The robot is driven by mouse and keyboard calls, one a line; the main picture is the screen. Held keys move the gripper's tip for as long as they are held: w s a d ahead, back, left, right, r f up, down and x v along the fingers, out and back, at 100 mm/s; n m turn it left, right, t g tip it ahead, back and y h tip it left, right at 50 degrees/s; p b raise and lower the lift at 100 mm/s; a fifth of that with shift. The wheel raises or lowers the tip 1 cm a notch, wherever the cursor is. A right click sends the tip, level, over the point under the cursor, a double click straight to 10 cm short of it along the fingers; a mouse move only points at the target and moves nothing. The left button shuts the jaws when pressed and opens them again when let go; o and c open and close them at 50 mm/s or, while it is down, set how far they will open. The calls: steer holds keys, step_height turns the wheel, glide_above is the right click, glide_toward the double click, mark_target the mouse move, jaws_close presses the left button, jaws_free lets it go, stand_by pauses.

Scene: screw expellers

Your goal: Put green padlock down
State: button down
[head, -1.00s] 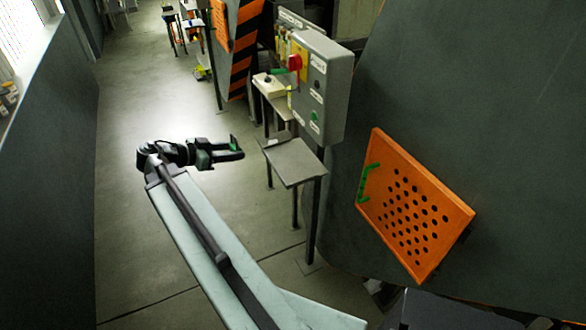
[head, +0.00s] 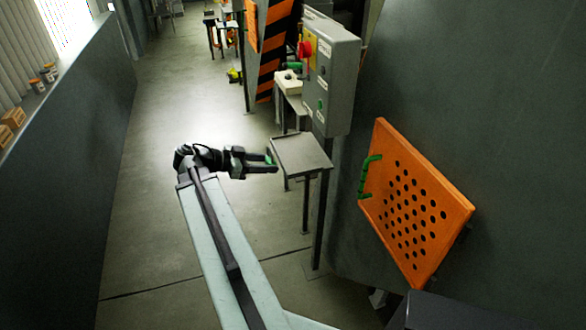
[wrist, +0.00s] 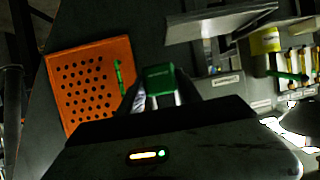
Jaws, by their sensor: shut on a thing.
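The green padlock is between the fingers of my gripper (head: 268,163). In the head view only a small green part of the padlock (head: 268,157) shows. My gripper is shut on it, in the air just left of a small grey shelf table (head: 302,155), whose top is bare. The wrist view shows this table's edge (wrist: 215,25) above and to the right of the padlock.
A grey control box (head: 335,80) with a red knob (head: 304,49) stands behind the small table. An orange perforated panel (head: 412,205) with a green handle (head: 368,177) is to the right. The floor aisle (head: 190,80) is open; a grey wall (head: 70,170) bounds it on the left.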

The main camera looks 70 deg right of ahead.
steer(key=s+f+g+b, duration=0.1)
steer(key=s+f+b, duration=0.1)
steer(key=s+f, duration=0.15)
steer(key=m, duration=0.1)
glide_above(295, 161)
steer(key=shift+a+f+y+b, duration=0.25)
steer(key=shift+f+y+b, duration=0.15)
steer(key=shift+f, duration=0.15)
steer(key=f+b, duration=0.4)
steer(key=shift+d, duration=0.25)
steer(key=shift+r+p, duration=0.2)
steer(key=shift+p, duration=0.1)
steer(key=shift+f, duration=0.2)
steer(key=c, duration=0.8)
jaws_free()
steer(key=shift+r, duration=0.1)
